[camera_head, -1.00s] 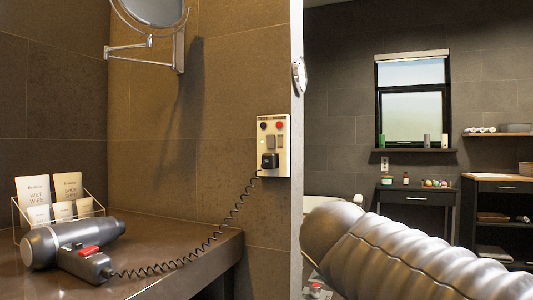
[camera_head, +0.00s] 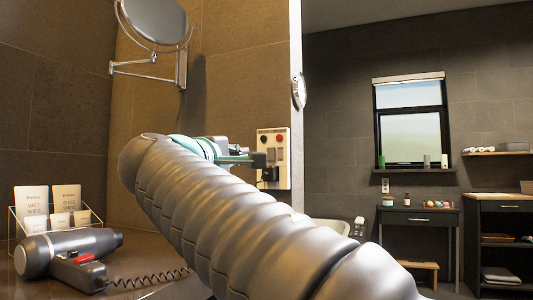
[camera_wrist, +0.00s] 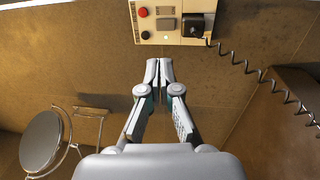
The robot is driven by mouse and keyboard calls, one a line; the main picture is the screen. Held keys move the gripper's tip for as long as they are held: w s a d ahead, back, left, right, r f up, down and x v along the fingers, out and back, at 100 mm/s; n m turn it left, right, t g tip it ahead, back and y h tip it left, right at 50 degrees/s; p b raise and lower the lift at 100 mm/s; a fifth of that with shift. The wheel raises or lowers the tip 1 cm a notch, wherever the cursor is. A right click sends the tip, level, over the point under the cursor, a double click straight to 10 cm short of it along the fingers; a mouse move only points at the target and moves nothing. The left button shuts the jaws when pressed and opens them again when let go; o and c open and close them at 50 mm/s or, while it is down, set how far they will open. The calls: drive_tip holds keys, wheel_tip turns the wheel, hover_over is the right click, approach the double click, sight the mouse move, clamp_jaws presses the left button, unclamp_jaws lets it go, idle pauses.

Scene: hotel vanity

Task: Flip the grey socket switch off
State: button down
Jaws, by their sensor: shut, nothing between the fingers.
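The socket panel (camera_head: 285,175) is a pale plate on the brown tiled wall, with a black and a red button at its top. In the wrist view the panel (camera_wrist: 175,39) is at the top edge. Its grey switch (camera_wrist: 165,23) lies between the two round buttons and the black plug (camera_wrist: 195,22). My gripper (camera_wrist: 159,68) is shut and empty, its fingertips just below the panel in that view. In the head view my gripper (camera_head: 258,160) overlaps the panel's left side and partly hides the switch area. I cannot tell whether it touches.
A coiled black cord (camera_wrist: 245,66) runs from the plug side. A grey hair dryer (camera_head: 70,248) lies on the counter by a wire rack of cards (camera_head: 30,205). A round mirror (camera_head: 155,20) on a wall arm hangs above; it also shows in the wrist view (camera_wrist: 41,140).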

sight(270, 150)
drive_tip(key=p+x, duration=0.2)
drive_tip(key=x, duration=1.2)
